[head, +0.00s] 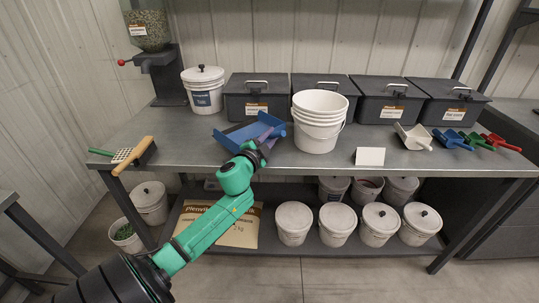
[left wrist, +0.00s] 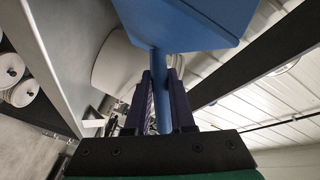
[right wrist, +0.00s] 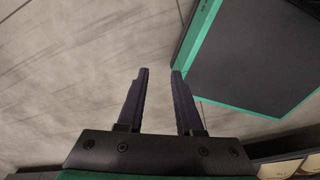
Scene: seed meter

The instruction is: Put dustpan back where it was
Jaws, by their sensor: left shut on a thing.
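The blue dustpan (head: 243,133) is on or just above the grey bench, left of the stacked white buckets; the head view does not settle whether it touches. My left gripper (head: 266,143) is shut on its handle. In the left wrist view the blue pan (left wrist: 185,22) fills the top, and its round handle (left wrist: 160,85) runs down between the fingers of my left gripper (left wrist: 161,100). My right gripper (right wrist: 158,72) shows only in the right wrist view, open and empty above the grey floor.
On the bench (head: 200,150) are a wooden-handled brush (head: 132,155) at the left end, a lidded bucket (head: 203,90), stacked white buckets (head: 318,130), dark lidded bins (head: 258,98), a blank card (head: 370,156) and several scoops (head: 452,140). The front strip between brush and dustpan is clear.

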